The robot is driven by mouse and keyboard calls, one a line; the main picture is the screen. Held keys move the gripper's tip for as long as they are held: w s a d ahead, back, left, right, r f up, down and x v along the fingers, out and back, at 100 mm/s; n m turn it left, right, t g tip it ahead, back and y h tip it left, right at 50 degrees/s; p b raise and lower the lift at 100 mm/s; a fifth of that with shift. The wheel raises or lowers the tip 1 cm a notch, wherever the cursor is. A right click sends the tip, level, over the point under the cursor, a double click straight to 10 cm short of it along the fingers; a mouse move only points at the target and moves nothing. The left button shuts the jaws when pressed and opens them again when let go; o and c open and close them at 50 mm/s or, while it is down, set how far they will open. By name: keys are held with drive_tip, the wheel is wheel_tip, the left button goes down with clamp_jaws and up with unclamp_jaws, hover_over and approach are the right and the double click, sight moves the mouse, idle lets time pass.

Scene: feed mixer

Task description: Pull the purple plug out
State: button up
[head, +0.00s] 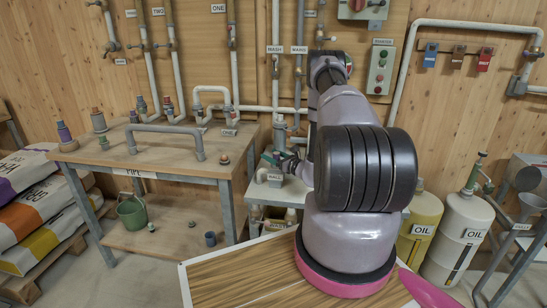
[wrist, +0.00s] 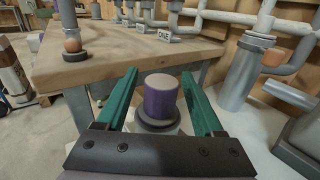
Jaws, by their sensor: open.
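The purple plug (wrist: 161,97) stands upright in a dark round collar (wrist: 158,122) in the wrist view. My gripper (wrist: 160,75) is open, with one green finger on each side of the plug. Small gaps show between the fingers and the plug, so it is not clamped. In the head view my gripper (head: 272,158) is low beside the small grey stand, partly hidden by my arm. I cannot make out the plug in the head view.
The wooden pipe table (head: 185,163) stands left of my gripper, with pipes and coloured fittings on it. Its edge also shows close behind the fingers in the wrist view (wrist: 120,62). Grey pipes (wrist: 240,75) rise at the right. Oil drums (head: 462,230) stand at the right.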

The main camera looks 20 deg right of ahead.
clamp_jaws()
drive_tip(key=c, duration=0.8)
unclamp_jaws()
drive_tip(key=shift+c, duration=0.2)
clamp_jaws()
drive_tip(key=shift+r, duration=0.35)
drive_tip(key=shift+r, duration=0.5)
drive_tip(key=shift+r, duration=0.25)
drive_tip(key=shift+r, duration=2.45)
